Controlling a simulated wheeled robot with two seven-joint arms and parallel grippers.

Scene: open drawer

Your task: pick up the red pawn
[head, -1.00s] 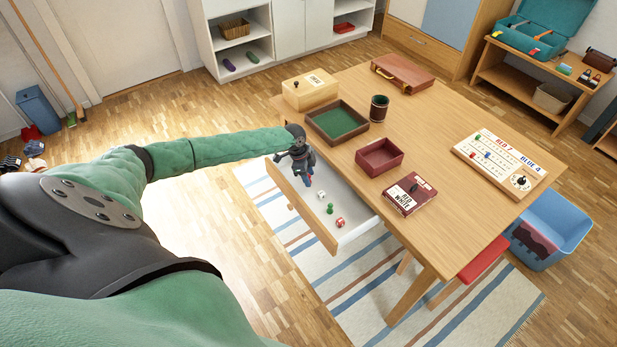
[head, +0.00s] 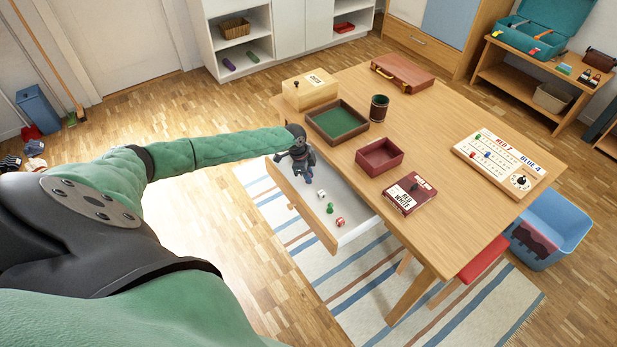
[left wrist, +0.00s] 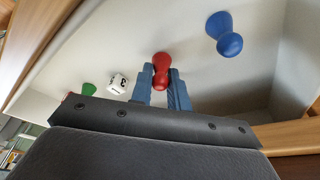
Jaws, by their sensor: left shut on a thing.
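The red pawn (left wrist: 162,66) stands out in the left wrist view, between the blue fingers of my left gripper (left wrist: 161,82). The fingers are shut on it. In the head view my left gripper (head: 305,175) is low over the open drawer (head: 352,229) and hides the pawn. I cannot tell whether the pawn touches the drawer floor. My right gripper is not in view.
A blue pawn (left wrist: 226,36) is right of the red one in the left wrist view. A white die (head: 322,193), green pawn (head: 330,208) and red die (head: 340,222) lie toward the drawer's near end. The table (head: 440,225) overhangs the drawer; a maroon tray (head: 380,157) stands on it.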

